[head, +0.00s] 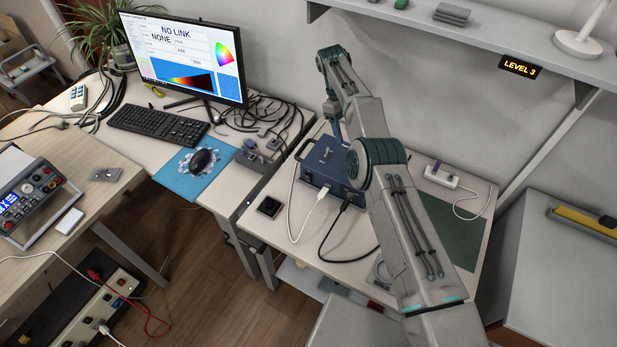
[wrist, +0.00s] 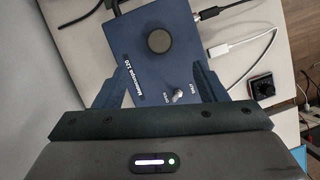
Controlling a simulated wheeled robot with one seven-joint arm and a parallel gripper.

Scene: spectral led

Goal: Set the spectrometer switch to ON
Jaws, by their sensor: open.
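The spectrometer is a blue box (head: 318,168) on the right-hand table in the head view. In the wrist view its blue top (wrist: 143,68) fills the upper middle, with a round black knob (wrist: 159,41) and the printed name "Monospec 120". A small metal toggle switch (wrist: 177,97) stands near the palm side, right of centre, between my fingers. Small lettering lies beside it; I cannot read it or tell which setting the lever is at. My gripper (wrist: 158,75) is open and empty above the box, its fingers spread on either side of the switch. My arm hides part of the box in the head view.
White and black cables (head: 310,217) run from the box's front. A small black square device (head: 269,207) lies to its left, and a white power strip (head: 441,178) to its right. The monitor (head: 184,56) reads "NO LINK" and "NONE". A shelf (head: 480,35) overhangs the back.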

